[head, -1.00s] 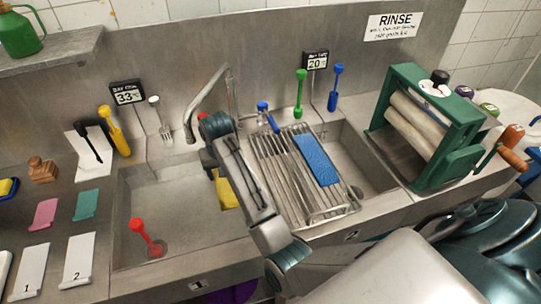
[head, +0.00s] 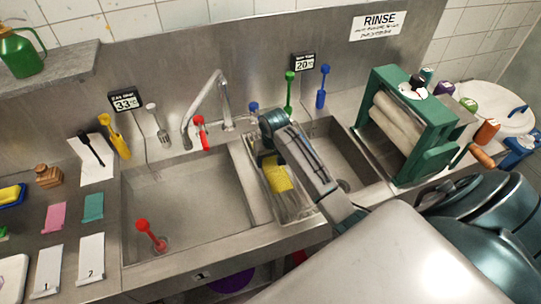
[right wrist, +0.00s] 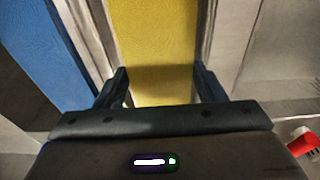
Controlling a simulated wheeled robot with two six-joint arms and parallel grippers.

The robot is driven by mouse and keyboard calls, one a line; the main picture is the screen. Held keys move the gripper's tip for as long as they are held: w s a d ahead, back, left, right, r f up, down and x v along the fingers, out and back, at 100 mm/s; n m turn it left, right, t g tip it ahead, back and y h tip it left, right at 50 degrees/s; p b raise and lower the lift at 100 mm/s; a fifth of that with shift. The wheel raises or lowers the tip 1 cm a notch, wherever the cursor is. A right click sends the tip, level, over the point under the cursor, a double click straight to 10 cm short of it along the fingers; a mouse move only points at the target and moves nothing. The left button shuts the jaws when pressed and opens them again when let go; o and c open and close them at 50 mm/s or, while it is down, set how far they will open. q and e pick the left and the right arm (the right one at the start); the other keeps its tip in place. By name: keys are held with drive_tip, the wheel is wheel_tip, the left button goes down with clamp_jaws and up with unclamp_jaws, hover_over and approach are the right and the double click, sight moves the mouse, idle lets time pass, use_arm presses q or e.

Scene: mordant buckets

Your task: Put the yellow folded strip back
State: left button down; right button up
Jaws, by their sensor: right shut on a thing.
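The yellow folded strip (head: 279,178) hangs under my right arm, at the drying rack between the two basins. My right gripper (head: 268,158) is mostly hidden by its own arm. In the right wrist view the yellow strip (right wrist: 155,40) runs between the jaws (right wrist: 162,82), which are shut on it. A blue strip (right wrist: 48,58) lies beside it at the left in that view; in the head view my arm hides it. The wire rack (head: 292,212) shows partly under the strip. I cannot tell whether the strip touches the rack. My left gripper is not in view.
The left basin (head: 185,205) is open, with a red-handled plunger (head: 150,233) in it. The tap (head: 208,100) and a red tool (head: 201,132) stand behind. A green wringer (head: 410,125) stands right. Pink (head: 55,216) and teal (head: 93,207) strips lie left.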

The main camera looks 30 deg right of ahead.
sight(272, 165)
drive_tip(key=shift+f, duration=0.25)
drive_tip(key=shift+a, duration=0.1)
drive_tip(key=shift+f, duration=0.15)
drive_tip(key=o, duration=1)
drive_tip(key=shift+o, duration=0.2)
wheel_tip(272, 165, up, 12)
drive_tip(key=s+b, duration=0.1)
drive_tip(key=shift+s+a+b, duration=0.2)
drive_tip(key=shift+s+b, duration=0.2)
